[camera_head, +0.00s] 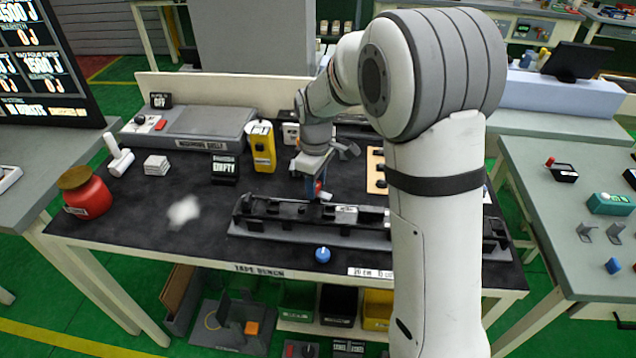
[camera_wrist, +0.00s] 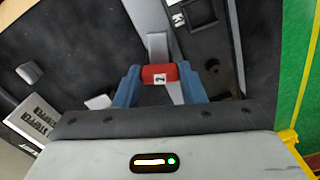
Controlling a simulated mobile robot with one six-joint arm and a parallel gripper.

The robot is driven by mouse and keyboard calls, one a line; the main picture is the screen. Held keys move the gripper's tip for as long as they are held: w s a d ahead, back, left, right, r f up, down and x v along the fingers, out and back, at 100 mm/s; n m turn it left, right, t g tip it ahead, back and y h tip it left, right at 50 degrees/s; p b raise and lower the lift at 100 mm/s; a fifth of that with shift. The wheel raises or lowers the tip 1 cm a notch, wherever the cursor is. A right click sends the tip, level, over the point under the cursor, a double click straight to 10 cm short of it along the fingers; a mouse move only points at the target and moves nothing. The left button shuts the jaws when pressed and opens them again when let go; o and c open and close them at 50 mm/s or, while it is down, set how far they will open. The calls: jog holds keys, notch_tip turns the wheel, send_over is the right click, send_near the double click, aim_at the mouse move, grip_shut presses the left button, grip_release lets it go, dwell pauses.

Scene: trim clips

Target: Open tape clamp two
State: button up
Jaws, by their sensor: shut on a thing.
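Tape clamp two shows in the wrist view as a red handle (camera_wrist: 158,72) with a white label reading 2, on a grey lever. My gripper (camera_wrist: 160,80) has its blue fingers on either side of the red handle and is shut on it. In the head view my gripper (camera_head: 311,186) points down over the long black fixture (camera_head: 285,226) on the bench. The far end of the fixture is partly hidden by my arm. The exact angle of the clamp lever is hard to tell.
The dark bench top (camera_head: 140,210) holds a red jar (camera_head: 88,196), a yellow device (camera_head: 262,147), a box marked EMPTY (camera_head: 224,168) and a crumpled white thing (camera_head: 183,211). A blue knob (camera_head: 322,255) is at the front edge. The bench's left front is mostly clear.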

jog(key=shift+n, duration=0.5)
jog(key=o, duration=1)
jog(key=shift+r, duration=0.1)
notch_tip(320, 180, up, 7)
jog(key=shift+r, duration=0.35)
jog(key=s+d+m+t, duration=0.1)
jog(key=s+d+m, duration=0.2)
jog(key=s, duration=0.5)
jog(key=s+d+r+m+t, duration=0.1)
jog(key=s+d+m, duration=0.3)
jog(key=s, duration=0.4)
jog(key=s+d+m, duration=0.4)
jog(key=s+m, duration=0.2)
jog(key=s, duration=0.1)
jog(key=shift+s+d+r+t, duration=0.2)
jog(key=shift+s+r+t, duration=0.05)
jog(key=shift+s+t, duration=0.15)
